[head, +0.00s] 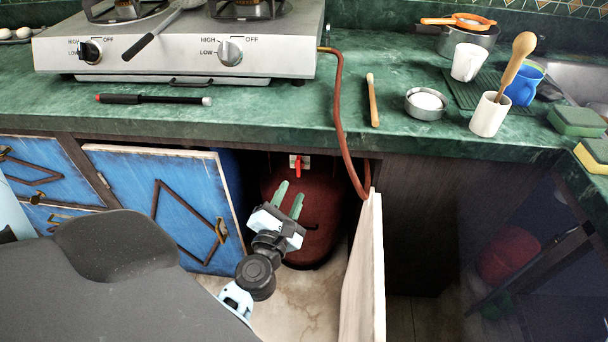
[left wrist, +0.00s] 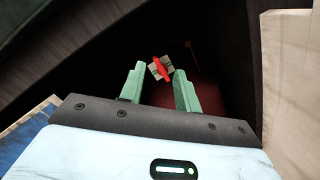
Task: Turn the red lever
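The red lever (head: 298,166) sits on a pale valve block at the top of a dark red gas cylinder (head: 318,225), inside the open cupboard under the counter. In the left wrist view the red lever (left wrist: 161,68) shows beyond and between my fingertips, tilted. My left gripper (head: 289,194) is just in front of the cylinder, a little below the lever in the head view. Its green fingers are apart and empty; it also shows in the left wrist view (left wrist: 157,82). The lever is apart from the fingers. My right gripper is not in view.
An open blue door (head: 165,200) stands left of the cupboard opening and another open door (head: 365,270) stands right. A red-brown hose (head: 340,110) runs from the gas hotplate (head: 180,45) down into the cupboard. The counter edge (head: 250,135) overhangs the opening.

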